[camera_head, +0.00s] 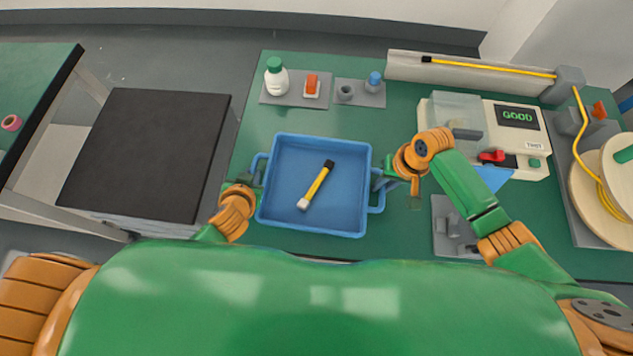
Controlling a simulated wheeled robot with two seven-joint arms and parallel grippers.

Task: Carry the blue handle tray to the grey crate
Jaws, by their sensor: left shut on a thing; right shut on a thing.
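The blue handle tray (285,207) is on or just above the green bench, in front of me; I cannot tell if it is lifted. A short yellow cable piece (318,184) with a black end and a pale end lies in it. My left gripper (256,176) is shut on the tray's left handle. My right gripper (381,184) is shut on the tray's right handle. Both fingertips are small and partly hidden. A dark-topped grey box (150,150) stands left of the bench; it may be the grey crate, seen with a closed dark top.
The green bench (400,235) carries a white bottle (276,78) and small parts at the back. A tester (490,135) with a screen reading GOOD stands right of the tray. A cable spool (603,185) is at far right. Another green table (35,80) is at far left.

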